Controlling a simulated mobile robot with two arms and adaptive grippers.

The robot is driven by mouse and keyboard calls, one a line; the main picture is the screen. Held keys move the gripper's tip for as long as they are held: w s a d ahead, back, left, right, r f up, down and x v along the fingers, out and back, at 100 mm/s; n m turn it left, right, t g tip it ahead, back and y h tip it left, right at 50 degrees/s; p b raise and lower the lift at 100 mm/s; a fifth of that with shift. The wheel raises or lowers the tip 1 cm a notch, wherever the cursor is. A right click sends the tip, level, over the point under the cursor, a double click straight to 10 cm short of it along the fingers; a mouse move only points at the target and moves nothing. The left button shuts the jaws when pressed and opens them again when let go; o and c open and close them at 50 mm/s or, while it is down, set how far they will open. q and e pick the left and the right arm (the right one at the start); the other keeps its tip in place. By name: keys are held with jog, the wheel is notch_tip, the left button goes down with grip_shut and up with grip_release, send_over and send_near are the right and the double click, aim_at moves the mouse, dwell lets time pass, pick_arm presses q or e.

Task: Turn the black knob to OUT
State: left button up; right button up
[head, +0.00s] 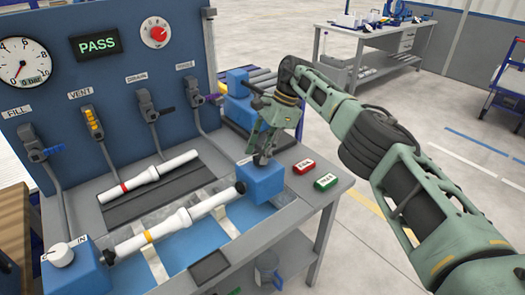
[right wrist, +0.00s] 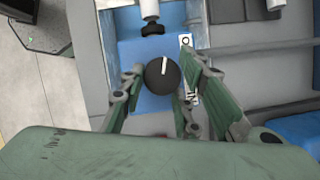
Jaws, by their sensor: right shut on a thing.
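The black knob (right wrist: 160,77) sits on top of the right blue block (head: 262,184). A white line on it points nearly up in the right wrist view. My right gripper (head: 262,158) reaches down over the block, its fingers on both sides of the knob, shut on it. In the head view the fingers largely hide the knob. A white label (right wrist: 186,40) beside the knob is partly covered by a finger, so its full wording cannot be read. My left gripper does not show.
A white pipe with a yellow band (head: 150,237) lies between the two blue blocks; a white knob (head: 61,253) tops the left one. A red-banded pipe (head: 150,177) lies behind. Red (head: 304,167) and green (head: 326,182) buttons are right of my gripper. The panel display (head: 99,43) reads PASS.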

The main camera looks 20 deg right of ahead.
jog(key=shift+s+f, duration=0.2)
jog(key=shift+f, duration=0.1)
jog(key=o, duration=0.8)
jog(key=shift+c, duration=0.2)
jog(key=shift+o, duration=1.3)
jog(key=shift+r, duration=0.15)
jog(key=shift+r, duration=0.15)
jog(key=shift+r, duration=0.25)
notch_tip(320, 180, up, 9)
jog(key=shift+r, duration=0.15)
jog(key=shift+a, duration=0.1)
